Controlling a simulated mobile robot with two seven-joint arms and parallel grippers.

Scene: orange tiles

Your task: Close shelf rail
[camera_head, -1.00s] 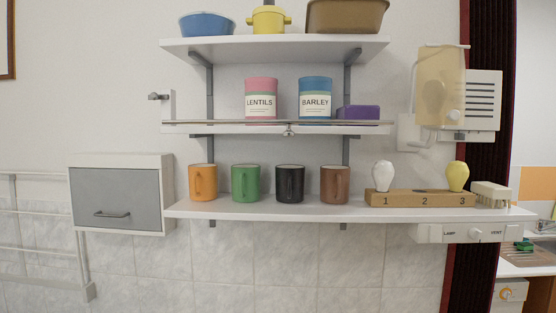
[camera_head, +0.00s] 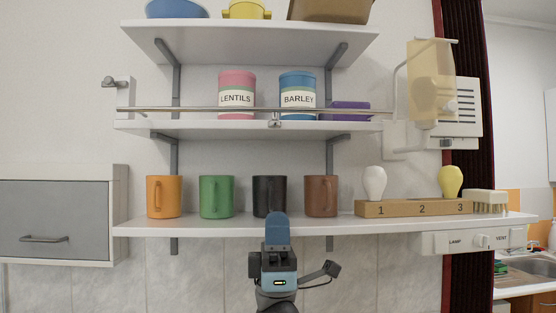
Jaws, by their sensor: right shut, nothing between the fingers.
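The shelf rail (camera_head: 200,109) is a thin metal bar running along the front of the middle shelf (camera_head: 210,129), just above its edge. A small metal knob or catch (camera_head: 274,123) sits at its middle. A metal bracket (camera_head: 115,82) with a knob is on the wall by the rail's left end. Behind the rail stand a pink LENTILS tin (camera_head: 236,98), a blue BARLEY tin (camera_head: 297,97) and a purple box (camera_head: 347,109). My right gripper (camera_head: 277,226) is shut and empty, in front of the lower shelf and below the rail, apart from it. My left gripper is out of view.
Orange, green, black and brown mugs stand on the lower shelf (camera_head: 135,228), beside a numbered wooden block (camera_head: 400,210) with bulbs and a brush (camera_head: 485,200). A grey-fronted cabinet (camera_head: 55,210) is at left, a wall unit (camera_head: 432,85) at right.

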